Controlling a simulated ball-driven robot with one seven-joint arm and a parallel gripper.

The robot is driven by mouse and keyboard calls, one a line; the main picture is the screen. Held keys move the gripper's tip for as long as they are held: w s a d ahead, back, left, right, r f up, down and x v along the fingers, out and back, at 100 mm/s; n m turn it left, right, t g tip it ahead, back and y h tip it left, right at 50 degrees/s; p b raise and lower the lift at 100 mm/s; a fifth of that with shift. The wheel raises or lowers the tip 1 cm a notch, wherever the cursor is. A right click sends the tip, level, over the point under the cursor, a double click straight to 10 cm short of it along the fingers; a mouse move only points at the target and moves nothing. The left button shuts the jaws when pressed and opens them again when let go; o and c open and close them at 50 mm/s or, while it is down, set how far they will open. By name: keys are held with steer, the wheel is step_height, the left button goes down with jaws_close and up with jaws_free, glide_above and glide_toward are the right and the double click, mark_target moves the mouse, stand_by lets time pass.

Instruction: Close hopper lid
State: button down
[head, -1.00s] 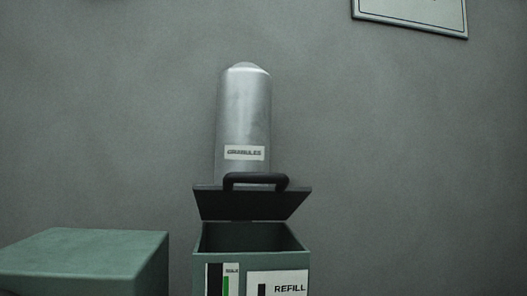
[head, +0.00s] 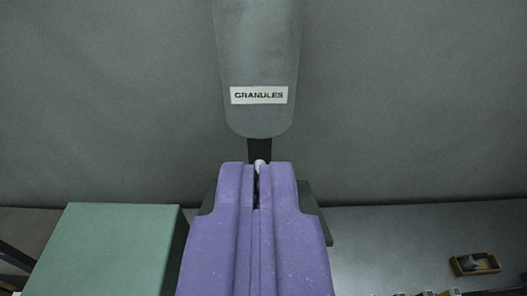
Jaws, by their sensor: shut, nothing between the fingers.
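My purple gripper (head: 257,175) fills the lower middle of the view, its fingers shut together and empty. Behind it, dark flat edges stick out on the left and on the right (head: 317,212); they look like parts of the hopper lid, mostly hidden by my gripper. The lid's handle, the hopper's green body and its opening are hidden. I cannot tell the lid's angle or whether my gripper touches it. The grey canister labelled GRANULES (head: 259,60) is just above and beyond the fingertips, with a short dark post (head: 260,149) under it.
A green box (head: 108,248) stands at the lower left, beside my gripper. A grey surface (head: 400,245) stretches to the right and is mostly clear. A small brown tray (head: 475,264) with something in it lies at the far right. A plain grey wall (head: 420,110) is behind.

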step_height(320, 180, up, 5)
steer(key=w+g+p, duration=0.2)
steer(key=p, duration=0.4)
steer(key=w+f+g, duration=0.2)
steer(key=f, duration=0.5)
steer(key=w+f+g+p, duration=0.1)
steer(key=w+f+g, duration=0.1)
steer(key=f, duration=0.5)
steer(key=w+f+g, duration=0.2)
steer(key=f+g, duration=0.2)
steer(key=f, duration=0.3)
steer(key=shift+f+p, duration=0.4)
steer(key=f, duration=0.3)
steer(key=shift+s+f, duration=0.2)
steer(key=shift+s, duration=0.15)
steer(key=shift+s+f, duration=0.1)
steer(key=shift+f, duration=0.45)
steer(key=shift+s, duration=0.1)
